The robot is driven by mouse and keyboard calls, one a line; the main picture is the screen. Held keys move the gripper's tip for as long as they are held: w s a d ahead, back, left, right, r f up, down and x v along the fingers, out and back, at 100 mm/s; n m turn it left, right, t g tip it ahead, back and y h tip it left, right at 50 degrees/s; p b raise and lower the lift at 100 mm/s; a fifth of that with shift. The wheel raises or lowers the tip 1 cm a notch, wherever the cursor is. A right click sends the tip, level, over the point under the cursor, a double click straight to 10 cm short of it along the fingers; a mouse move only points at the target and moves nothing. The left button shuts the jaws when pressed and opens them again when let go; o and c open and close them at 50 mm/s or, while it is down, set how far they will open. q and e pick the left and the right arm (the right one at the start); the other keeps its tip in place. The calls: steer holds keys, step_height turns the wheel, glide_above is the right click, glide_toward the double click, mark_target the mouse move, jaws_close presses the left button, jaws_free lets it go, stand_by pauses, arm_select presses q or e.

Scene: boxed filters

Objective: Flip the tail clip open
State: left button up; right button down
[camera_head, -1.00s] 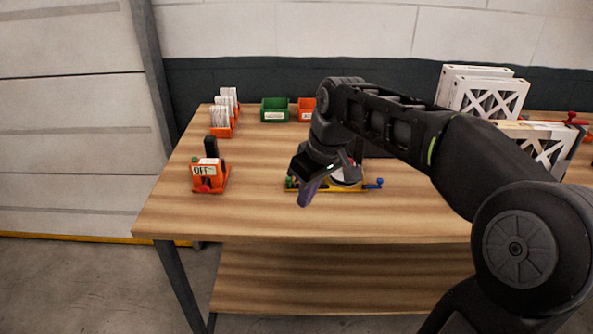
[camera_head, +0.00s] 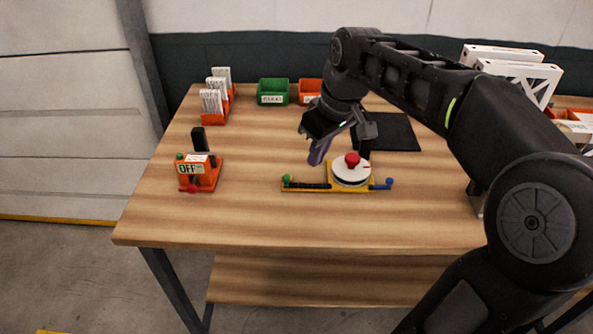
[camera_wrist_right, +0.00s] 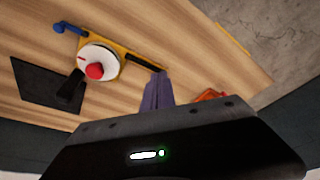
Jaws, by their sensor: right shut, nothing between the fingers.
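A yellow fixture (camera_head: 365,187) lies on the table and carries a round white disc (camera_head: 342,177) with a red knob (camera_head: 352,159). A green knob (camera_head: 287,181) is at its left end and a blue handle (camera_head: 382,185) at its right end. A dark bar runs toward the green end. I cannot tell which part is the tail clip. A black upright piece (camera_wrist_right: 72,92) stands by the disc in the wrist view. My right gripper (camera_head: 316,158), with purple fingers, is shut and empty, apart from the fixture, behind its left part. My left gripper is not in view.
An orange box with an OFF label (camera_head: 203,178) stands at left. Card racks (camera_head: 213,108), a green bin (camera_head: 272,88) and an orange bin (camera_head: 309,88) are at the back. A black mat (camera_head: 400,135) lies behind the fixture. White framed filters (camera_head: 520,75) stand at back right. The front table is clear.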

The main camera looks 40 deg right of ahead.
mark_target(287, 177)
steer(key=x, duration=0.9)
steer(key=shift+f+p, duration=0.15)
steer(key=shift+p, duration=0.25)
steer(key=w, duration=0.1)
steer(key=w+f+p, duration=0.1)
steer(key=w, duration=0.1)
steer(key=shift+w+a+f, duration=0.1)
steer(key=shift+a+f, duration=0.05)
steer(key=shift+a, duration=0.1)
steer(key=shift+w+f, duration=0.2)
steer(key=shift+w, duration=0.3)
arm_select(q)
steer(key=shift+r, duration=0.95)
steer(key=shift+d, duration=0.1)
arm_select(e)
steer(key=shift+a, duration=0.15)
